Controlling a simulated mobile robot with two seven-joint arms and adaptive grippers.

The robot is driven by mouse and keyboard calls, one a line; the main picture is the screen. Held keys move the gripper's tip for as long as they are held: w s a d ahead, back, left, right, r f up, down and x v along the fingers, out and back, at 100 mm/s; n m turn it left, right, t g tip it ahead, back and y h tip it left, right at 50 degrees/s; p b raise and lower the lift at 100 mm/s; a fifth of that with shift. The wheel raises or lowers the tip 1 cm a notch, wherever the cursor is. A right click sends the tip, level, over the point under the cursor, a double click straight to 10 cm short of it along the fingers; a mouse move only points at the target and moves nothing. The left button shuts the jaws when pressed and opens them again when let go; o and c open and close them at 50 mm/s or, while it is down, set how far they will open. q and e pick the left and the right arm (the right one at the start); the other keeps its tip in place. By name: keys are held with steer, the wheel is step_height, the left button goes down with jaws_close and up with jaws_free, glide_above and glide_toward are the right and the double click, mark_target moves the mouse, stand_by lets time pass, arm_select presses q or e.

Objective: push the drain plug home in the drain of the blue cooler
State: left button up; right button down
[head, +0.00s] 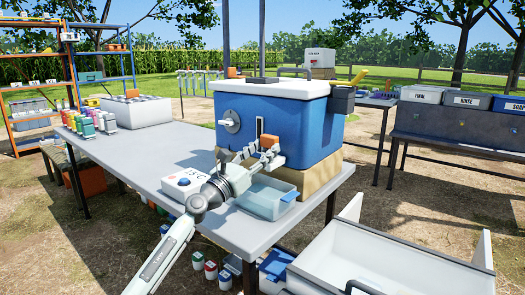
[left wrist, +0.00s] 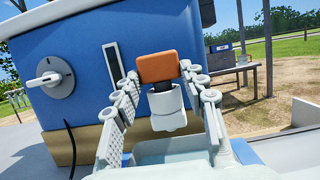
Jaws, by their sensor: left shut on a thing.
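The blue cooler (head: 300,125) with a white lid stands on a tan block at the table's right end. Its blue wall fills the back of the left wrist view (left wrist: 88,75). My left gripper (head: 264,152) is in front of the cooler's lower front wall. In the left wrist view its fingers (left wrist: 160,72) are closed on the drain plug's orange block (left wrist: 157,66). A white rounded piece (left wrist: 168,106) shows just below the block; I cannot tell whether it belongs to the plug. The drain opening cannot be made out. My right gripper is in neither view.
A round dial (head: 231,121) and a dark upright slot (head: 260,127) are on the cooler's front. The grey table's left-middle is clear (head: 150,155).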

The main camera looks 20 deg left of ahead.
arm_select(q)
steer(key=shift+f+b, duration=0.3)
steer(key=shift+f, duration=0.1)
steer(key=o, duration=1.1)
steer(key=shift+s, duration=0.1)
steer(key=v, duration=1.2)
